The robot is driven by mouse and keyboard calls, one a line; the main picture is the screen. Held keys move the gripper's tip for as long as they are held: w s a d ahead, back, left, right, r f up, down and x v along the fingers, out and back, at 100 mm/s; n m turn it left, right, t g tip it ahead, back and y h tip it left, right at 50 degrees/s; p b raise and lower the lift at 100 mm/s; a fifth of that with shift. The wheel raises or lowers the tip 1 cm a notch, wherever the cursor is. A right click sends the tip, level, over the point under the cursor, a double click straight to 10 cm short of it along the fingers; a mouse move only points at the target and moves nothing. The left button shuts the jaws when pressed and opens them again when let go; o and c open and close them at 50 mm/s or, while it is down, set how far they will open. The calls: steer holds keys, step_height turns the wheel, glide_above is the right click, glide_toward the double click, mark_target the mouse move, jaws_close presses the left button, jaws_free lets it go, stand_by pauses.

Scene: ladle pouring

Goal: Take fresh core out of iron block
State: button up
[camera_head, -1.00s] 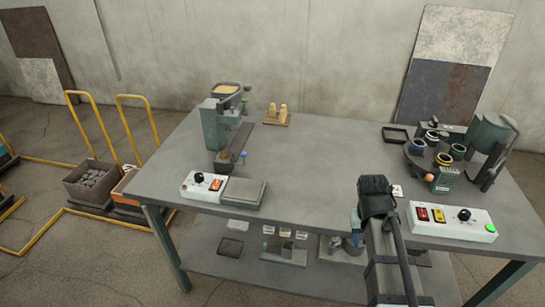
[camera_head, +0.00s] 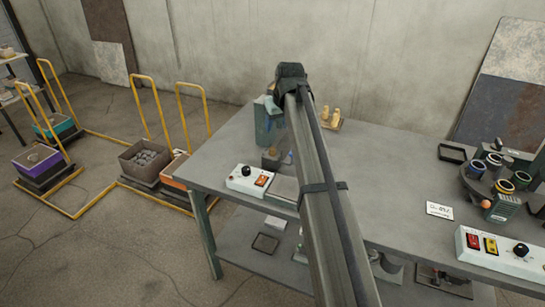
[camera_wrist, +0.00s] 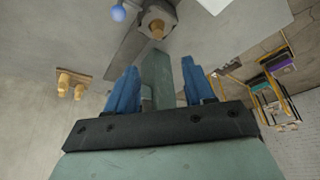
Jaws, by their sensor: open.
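The iron block (camera_wrist: 146,17) shows near the top of the wrist view, with the end of a tan core (camera_wrist: 157,31) in its round opening. In the head view the block (camera_head: 270,159) sits at the foot of the green core machine (camera_head: 264,124), partly behind my arm. My gripper (camera_wrist: 159,66) has two blue fingers spread apart with nothing between them. It is apart from the block and the core. In the head view my gripper (camera_head: 270,104) is over the machine, mostly hidden by my own arm.
A small stand with two tan cores (camera_head: 332,117) is behind my arm. A blue-knobbed lever (camera_wrist: 118,13) is beside the block. A control box (camera_head: 250,180) is at the table's left front. Coloured round pieces and another control box (camera_head: 497,252) are at right. The middle table is clear.

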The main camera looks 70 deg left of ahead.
glide_above(273, 149)
steer(key=d, duration=0.2)
steer(key=f, duration=0.7)
steer(key=shift+s+f, duration=0.2)
steer(key=shift+f, duration=0.2)
steer(key=shift+d+x, duration=0.1)
steer(key=shift+x, duration=1.25)
steer(key=shift+d+x, duration=0.15)
steer(key=shift+x, duration=1.15)
steer(key=shift+w, duration=0.2)
jaws_close()
